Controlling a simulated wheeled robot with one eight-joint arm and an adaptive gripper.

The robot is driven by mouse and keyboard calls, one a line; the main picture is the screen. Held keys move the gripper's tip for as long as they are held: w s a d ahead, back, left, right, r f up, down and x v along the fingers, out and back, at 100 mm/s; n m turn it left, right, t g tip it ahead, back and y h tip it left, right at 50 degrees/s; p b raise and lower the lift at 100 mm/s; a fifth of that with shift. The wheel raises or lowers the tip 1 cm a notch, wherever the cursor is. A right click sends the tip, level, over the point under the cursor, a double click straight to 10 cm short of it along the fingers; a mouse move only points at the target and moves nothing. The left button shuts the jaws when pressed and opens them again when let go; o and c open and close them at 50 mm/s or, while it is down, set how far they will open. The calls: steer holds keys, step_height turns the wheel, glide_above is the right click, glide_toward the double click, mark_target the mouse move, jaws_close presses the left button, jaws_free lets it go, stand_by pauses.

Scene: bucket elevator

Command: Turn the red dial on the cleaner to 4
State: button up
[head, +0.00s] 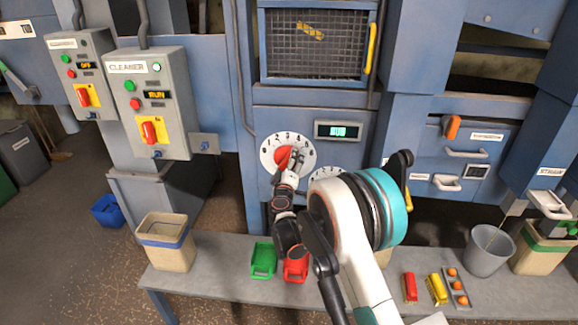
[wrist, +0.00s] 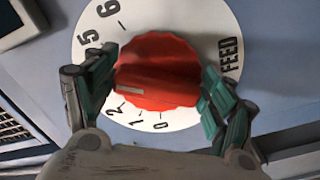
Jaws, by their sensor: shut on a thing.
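The red dial (head: 283,158) sits on a round white scale (head: 267,153) on the blue machine front, centre of the head view. In the wrist view the red knob (wrist: 158,72) fills the middle, and the white scale (wrist: 200,25) reads FEED with numerals around it. My gripper (wrist: 160,85) is shut on the knob, one finger on each side; it also shows in the head view (head: 288,170). A pale mark on the knob lies toward the left finger, which hides the numerals between 2 and 5. I cannot tell which number the knob points to.
A lit display (head: 338,131) and a mesh window (head: 315,45) are above. A grey box labelled CLEANER (head: 160,105) stands left. Green (head: 262,262) and red (head: 296,270) trays lie on the bench below.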

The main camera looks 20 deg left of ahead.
steer(key=shift+n, duration=0.6)
steer(key=o, duration=1)
steer(key=shift+o, duration=0.2)
steer(key=shift+s, duration=0.15)
steer(key=v, duration=1.1)
steer(key=shift+s+d, duration=0.2)
steer(key=shift+s, duration=0.15)
